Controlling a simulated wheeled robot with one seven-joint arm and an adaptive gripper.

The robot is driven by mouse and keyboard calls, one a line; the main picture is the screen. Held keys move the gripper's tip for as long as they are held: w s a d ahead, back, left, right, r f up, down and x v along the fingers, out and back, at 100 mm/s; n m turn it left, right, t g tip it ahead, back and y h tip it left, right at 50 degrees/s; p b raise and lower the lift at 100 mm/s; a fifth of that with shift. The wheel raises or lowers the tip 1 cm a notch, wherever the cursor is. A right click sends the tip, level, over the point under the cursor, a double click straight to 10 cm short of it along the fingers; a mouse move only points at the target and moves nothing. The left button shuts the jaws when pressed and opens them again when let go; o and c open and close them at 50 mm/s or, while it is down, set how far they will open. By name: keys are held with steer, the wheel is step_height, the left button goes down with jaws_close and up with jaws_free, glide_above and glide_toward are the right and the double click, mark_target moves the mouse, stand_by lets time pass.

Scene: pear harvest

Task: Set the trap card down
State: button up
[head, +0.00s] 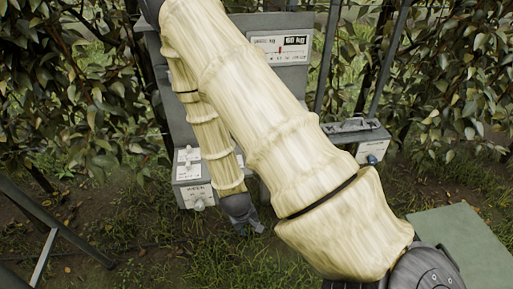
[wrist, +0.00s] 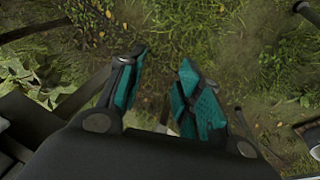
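My gripper (head: 246,222) hangs low over the grass in the head view, just below and right of the left grey box. My sleeved arm covers much of the picture. In the wrist view my gripper (wrist: 160,60) has its two teal-padded fingers apart, with grass showing between them and no card between the tips. I cannot make out the trap card in either view. It may be hidden behind my arm or out of frame.
A grey scale post carries a 60 kg label (head: 281,47). A grey box (head: 187,172) with white labels stands left, another handled box (head: 374,137) right. A green board (head: 463,240) lies lower right. A metal frame (head: 48,222) stands lower left. Leafy hedge lines the back.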

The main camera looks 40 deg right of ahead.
steer(key=s+a+f+y, duration=0.1)
steer(key=s+a+f, duration=0.2)
steer(key=s, duration=0.2)
steer(key=s+a+f+n+y, duration=0.1)
steer(key=s+a+f, duration=0.2)
steer(key=s, duration=0.3)
steer(key=s+a+f+n+g, duration=0.1)
steer(key=s+a+f, duration=0.2)
steer(key=s+a, duration=0.2)
steer(key=shift+s+f+y, duration=0.15)
steer(key=shift+s+y, duration=0.25)
steer(key=shift+s, duration=0.3)
